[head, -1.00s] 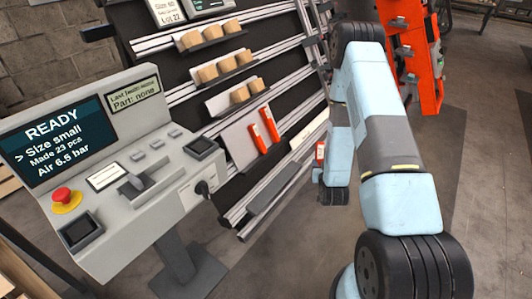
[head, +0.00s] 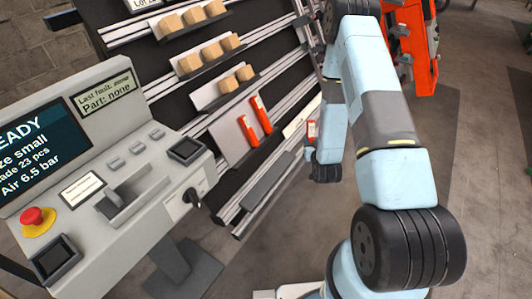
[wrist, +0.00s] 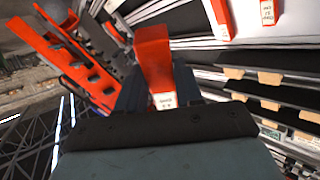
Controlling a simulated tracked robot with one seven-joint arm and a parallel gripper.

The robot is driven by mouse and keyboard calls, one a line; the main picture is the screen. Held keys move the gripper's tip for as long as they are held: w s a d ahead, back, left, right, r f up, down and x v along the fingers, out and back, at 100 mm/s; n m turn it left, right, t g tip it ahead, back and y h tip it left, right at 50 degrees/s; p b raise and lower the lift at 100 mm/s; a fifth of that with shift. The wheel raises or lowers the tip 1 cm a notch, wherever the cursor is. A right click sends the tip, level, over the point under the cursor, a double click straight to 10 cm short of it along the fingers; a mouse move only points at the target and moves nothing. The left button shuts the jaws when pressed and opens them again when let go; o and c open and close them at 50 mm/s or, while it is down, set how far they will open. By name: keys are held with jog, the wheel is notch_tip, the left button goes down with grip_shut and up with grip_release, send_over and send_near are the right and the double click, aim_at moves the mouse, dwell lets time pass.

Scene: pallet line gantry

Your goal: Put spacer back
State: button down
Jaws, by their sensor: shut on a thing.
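My gripper (wrist: 157,84) is shut on an orange spacer (wrist: 153,55) with a white label, seen in the wrist view between the two dark fingers. The held spacer also shows in the head view (head: 311,128), just beyond my wrist and right of the sloped rack. Two similar orange spacers stand on the rack's pale panel, the left one (head: 247,131) and the right one (head: 261,114). They are partly visible at the top of the wrist view. The held spacer appears apart from the panel. My fingers are hidden in the head view.
A control console (head: 140,165) with screen and red button stands at left. Rack shelves (head: 226,94) hold several wooden blocks. An orange frame (head: 411,50) stands at the back right. The floor (head: 480,200) at right is clear.

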jog(key=w+a+f+n+g+y, duration=0.1)
jog(key=a+n+y, duration=0.4)
jog(key=a, duration=0.5)
jog(key=w+a+f+n+g+y, duration=0.1)
jog(key=a+f+n+g+y, duration=0.3)
jog(key=a, duration=0.6)
jog(key=shift+w+a+f+n+y, duration=0.2)
jog(key=shift+a+f+n+y, duration=0.15)
jog(key=shift+f+n+y, duration=0.6)
jog(key=shift+r+m+y, duration=0.2)
jog(key=shift+m+y, duration=0.05)
jog(key=shift+m, duration=0.1)
